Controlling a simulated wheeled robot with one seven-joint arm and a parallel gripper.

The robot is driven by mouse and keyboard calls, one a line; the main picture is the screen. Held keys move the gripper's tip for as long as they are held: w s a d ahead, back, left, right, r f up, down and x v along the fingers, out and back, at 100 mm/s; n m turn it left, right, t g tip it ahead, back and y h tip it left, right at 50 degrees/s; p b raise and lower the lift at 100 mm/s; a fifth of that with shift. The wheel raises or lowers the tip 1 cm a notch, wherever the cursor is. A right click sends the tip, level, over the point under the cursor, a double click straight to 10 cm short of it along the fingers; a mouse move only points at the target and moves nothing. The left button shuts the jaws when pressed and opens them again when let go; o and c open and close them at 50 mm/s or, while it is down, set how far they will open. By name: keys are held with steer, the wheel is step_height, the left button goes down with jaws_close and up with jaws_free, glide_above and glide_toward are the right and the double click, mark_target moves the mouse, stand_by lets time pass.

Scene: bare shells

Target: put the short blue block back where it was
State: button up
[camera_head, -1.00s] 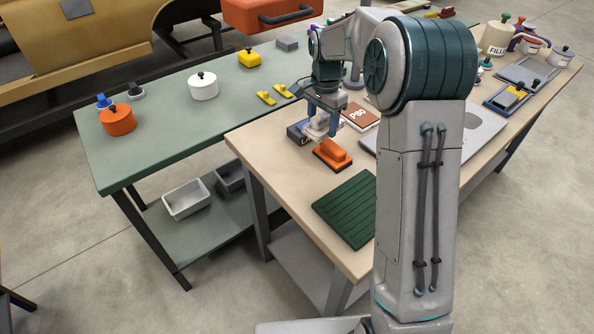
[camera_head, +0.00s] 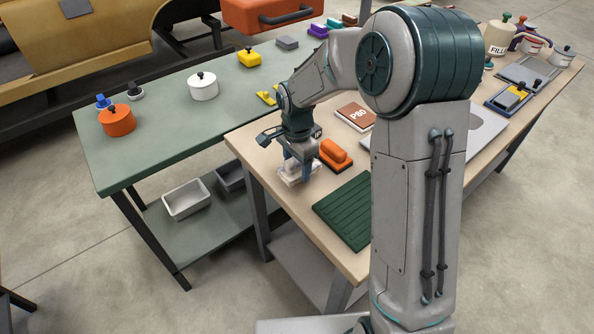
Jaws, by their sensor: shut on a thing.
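My gripper (camera_head: 297,178) is low over the near left part of the wooden bench (camera_head: 245,138), pointing down. Its bluish fingers are shut on a small pale thing (camera_head: 290,178), which is partly hidden by them. Whether this thing touches the bench top I cannot tell. I cannot make out a short blue block for certain. A small blue piece with a knob (camera_head: 103,101) stands at the left end of the green bench (camera_head: 150,130), far from my gripper.
An orange block with a dark base (camera_head: 335,152) lies just right of my gripper. A dark green ribbed mat (camera_head: 347,210) lies nearer the front edge. A P80 pad (camera_head: 355,116) lies behind. Several coloured blocks (camera_head: 318,31) stand at the green bench's far end.

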mark_target(297, 172)
steer(key=shift+f, duration=1.55)
steer(key=shift+f, duration=0.2)
steer(key=o, duration=0.9)
steer(key=shift+o, duration=0.2)
steer(key=shift+r, duration=0.15)
